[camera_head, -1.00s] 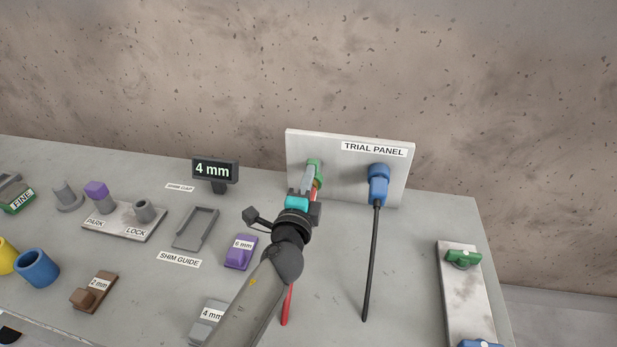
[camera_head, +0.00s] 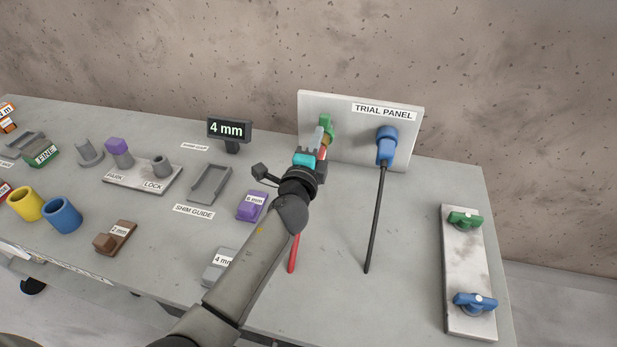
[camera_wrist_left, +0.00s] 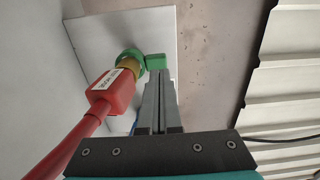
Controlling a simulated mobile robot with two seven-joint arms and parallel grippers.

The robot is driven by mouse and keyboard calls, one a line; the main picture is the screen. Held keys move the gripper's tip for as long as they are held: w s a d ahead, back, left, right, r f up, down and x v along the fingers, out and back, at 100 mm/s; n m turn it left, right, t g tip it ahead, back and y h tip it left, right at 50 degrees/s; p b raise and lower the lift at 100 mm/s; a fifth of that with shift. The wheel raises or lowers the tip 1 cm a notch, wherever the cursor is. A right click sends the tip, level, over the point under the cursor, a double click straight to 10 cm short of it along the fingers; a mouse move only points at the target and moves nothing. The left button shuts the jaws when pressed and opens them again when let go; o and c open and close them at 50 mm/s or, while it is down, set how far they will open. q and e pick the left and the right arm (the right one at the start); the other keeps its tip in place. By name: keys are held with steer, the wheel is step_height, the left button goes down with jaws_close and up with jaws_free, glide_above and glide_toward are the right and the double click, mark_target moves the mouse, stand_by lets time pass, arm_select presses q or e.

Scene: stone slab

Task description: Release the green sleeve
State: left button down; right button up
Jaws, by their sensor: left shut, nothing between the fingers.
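The green sleeve (camera_head: 327,124) sits at the left part of the trial panel (camera_head: 361,152). In the left wrist view the green sleeve (camera_wrist_left: 127,58) is a ring around a brass-coloured fitting, with a block-like green tab (camera_wrist_left: 156,62) on its right. A red hose connector (camera_wrist_left: 112,92) with a white label meets the brass fitting. My left gripper (camera_head: 320,134) is at the sleeve, its fingers shut with nothing between them. In the left wrist view the shut fingertips (camera_wrist_left: 157,74) are right at the tab; I cannot tell whether they touch it. My right gripper is not in view.
A blue connector (camera_head: 387,145) with a black hose is on the panel's right side. A plate with green and blue handles (camera_head: 466,265) lies at the right. A "4 mm" display (camera_head: 229,130), shim guide (camera_head: 210,184) and labelled blocks lie left of my arm.

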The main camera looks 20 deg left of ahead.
arm_select(q)
steer(key=s, duration=0.4)
steer(key=shift+s+d+r, duration=0.15)
steer(key=shift+d, duration=0.05)
steer(key=s, duration=0.6)
steer(key=shift+s+a+f, duration=0.15)
steer(key=shift+f, duration=0.05)
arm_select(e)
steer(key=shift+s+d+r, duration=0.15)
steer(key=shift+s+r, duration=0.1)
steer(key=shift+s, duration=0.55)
